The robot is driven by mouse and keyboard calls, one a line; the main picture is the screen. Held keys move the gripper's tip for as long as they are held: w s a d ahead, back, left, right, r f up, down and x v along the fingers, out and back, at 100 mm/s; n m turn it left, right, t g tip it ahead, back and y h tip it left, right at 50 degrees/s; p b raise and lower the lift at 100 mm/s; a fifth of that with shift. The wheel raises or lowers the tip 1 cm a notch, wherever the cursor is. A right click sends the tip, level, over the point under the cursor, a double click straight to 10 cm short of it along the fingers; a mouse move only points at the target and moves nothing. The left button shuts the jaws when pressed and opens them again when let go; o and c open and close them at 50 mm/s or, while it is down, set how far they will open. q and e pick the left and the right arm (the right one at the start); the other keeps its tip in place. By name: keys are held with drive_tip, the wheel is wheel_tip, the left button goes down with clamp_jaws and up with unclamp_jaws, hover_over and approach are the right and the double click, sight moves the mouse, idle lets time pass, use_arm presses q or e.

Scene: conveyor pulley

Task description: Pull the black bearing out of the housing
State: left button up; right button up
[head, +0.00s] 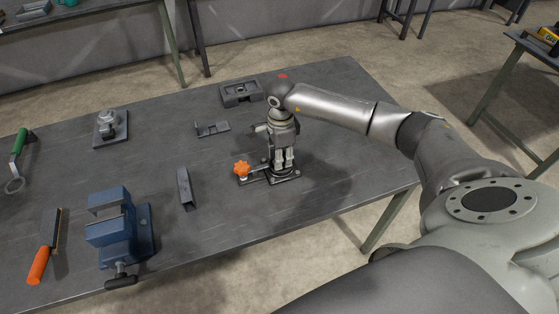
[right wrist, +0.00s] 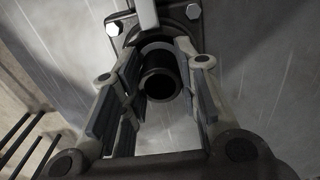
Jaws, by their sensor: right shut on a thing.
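The black bearing (right wrist: 159,62) is a short dark ring with an open bore, seen between my right gripper's fingers in the right wrist view. My right gripper (head: 283,165) points down at the dark housing (head: 290,179) near the table's right side. In the right wrist view the fingers of that gripper (right wrist: 158,52) are shut on the bearing, one on each side. The bolted housing (right wrist: 184,34) shows just behind the fingertips. I cannot tell how far the bearing sits in it. My left gripper is in neither view.
An orange knob (head: 242,169) sits left of the housing. A grey bracket (head: 211,129), a dark block (head: 241,93), a narrow dark bar (head: 185,189) and a blue vise (head: 113,225) stand on the table (head: 310,215). Its front right is clear.

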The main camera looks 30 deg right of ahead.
drive_tip(key=shift+r+p, duration=0.3)
drive_tip(key=shift+r, duration=0.45)
clamp_jaws()
drive_tip(key=shift+r+p, duration=1.5)
drive_tip(key=shift+r, duration=1.1)
